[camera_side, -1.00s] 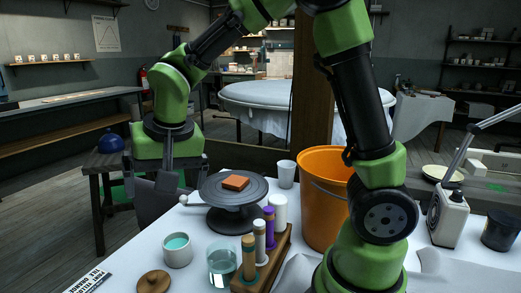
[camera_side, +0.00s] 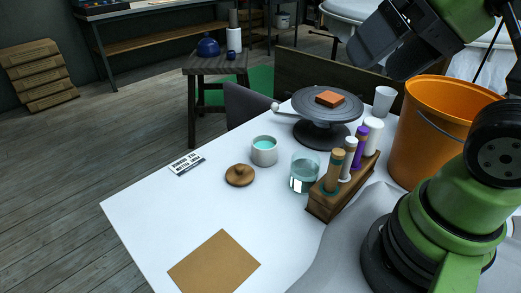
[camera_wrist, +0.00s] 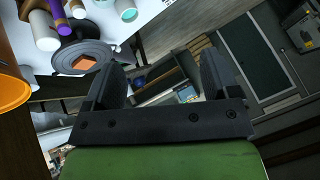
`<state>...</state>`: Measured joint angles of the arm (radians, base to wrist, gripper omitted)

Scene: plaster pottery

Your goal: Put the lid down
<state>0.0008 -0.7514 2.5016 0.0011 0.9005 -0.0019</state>
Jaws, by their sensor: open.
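The round wooden lid (camera_side: 240,175) with a small knob lies flat on the white table (camera_side: 165,207) in the side view. It is in front of and to the left of a pale cup with teal contents (camera_side: 264,151), apart from it. My gripper (camera_side: 374,48) is at the upper right of the side view, raised above the table, well away from the lid. In the wrist view my gripper (camera_wrist: 162,78) has its two dark fingers spread apart, with nothing between them. The lid cannot be made out in the wrist view.
A glass of water (camera_side: 304,173), a wooden rack (camera_side: 333,199) with several capped tubes, a turntable (camera_side: 322,133) bearing an orange block (camera_side: 330,98), a white cup (camera_side: 383,101) and an orange bucket (camera_side: 437,135) crowd the right. A brown sheet (camera_side: 213,265) lies in front. The table's left is mostly clear.

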